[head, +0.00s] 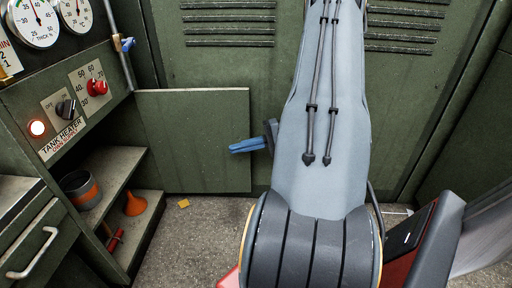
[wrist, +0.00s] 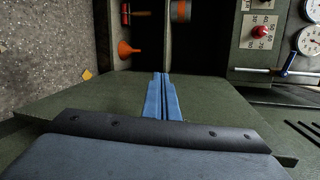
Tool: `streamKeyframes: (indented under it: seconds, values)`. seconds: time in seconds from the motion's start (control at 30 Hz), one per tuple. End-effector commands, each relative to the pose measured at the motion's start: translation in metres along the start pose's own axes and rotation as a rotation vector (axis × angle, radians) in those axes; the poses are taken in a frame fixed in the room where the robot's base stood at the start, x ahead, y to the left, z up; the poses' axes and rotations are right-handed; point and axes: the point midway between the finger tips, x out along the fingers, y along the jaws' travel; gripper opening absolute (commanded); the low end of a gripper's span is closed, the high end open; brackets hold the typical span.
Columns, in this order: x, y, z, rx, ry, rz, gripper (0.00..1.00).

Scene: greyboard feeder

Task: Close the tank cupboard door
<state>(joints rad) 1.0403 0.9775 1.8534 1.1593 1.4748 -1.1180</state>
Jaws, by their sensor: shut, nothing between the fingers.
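The tank cupboard door (head: 195,140) is a flat green panel. It stands open, swung out to the right of the cupboard, whose inside shows shelves (head: 112,172). My gripper (head: 248,146) has blue fingers, shut and empty, in front of the door's right part in the head view. In the wrist view the shut fingers (wrist: 163,97) lie over the door panel (wrist: 100,95) and point toward the cupboard opening. I cannot tell whether they touch the door. My arm hides what lies right of the door in the head view.
A grey and orange pot (head: 80,188), an orange funnel (head: 135,203) and a red-handled tool (head: 115,240) are in the cupboard. A yellow scrap (head: 183,203) lies on the floor. A control panel with a red knob (head: 97,87) is above. A drawer handle (head: 34,255) sticks out at left.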

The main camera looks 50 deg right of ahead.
Motion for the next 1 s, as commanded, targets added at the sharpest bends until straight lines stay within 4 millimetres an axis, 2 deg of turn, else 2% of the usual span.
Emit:
streamKeyframes:
  seconds: [0.03, 0.2, 0.3, 0.4, 0.57, 1.0]
  values:
    - [-0.027, 0.017, -0.014, -0.006, 0.078, -0.052, 0.00]
    - [-0.099, 0.048, -0.040, -0.062, 0.280, -0.176, 0.00]
    - [-0.128, 0.060, -0.046, -0.088, 0.359, -0.217, 0.00]
    - [-0.144, 0.067, -0.049, -0.106, 0.406, -0.239, 0.00]
    - [-0.141, 0.067, -0.054, -0.114, 0.421, -0.247, 0.00]
    - [-0.077, 0.049, -0.082, -0.113, 0.418, -0.245, 0.00]
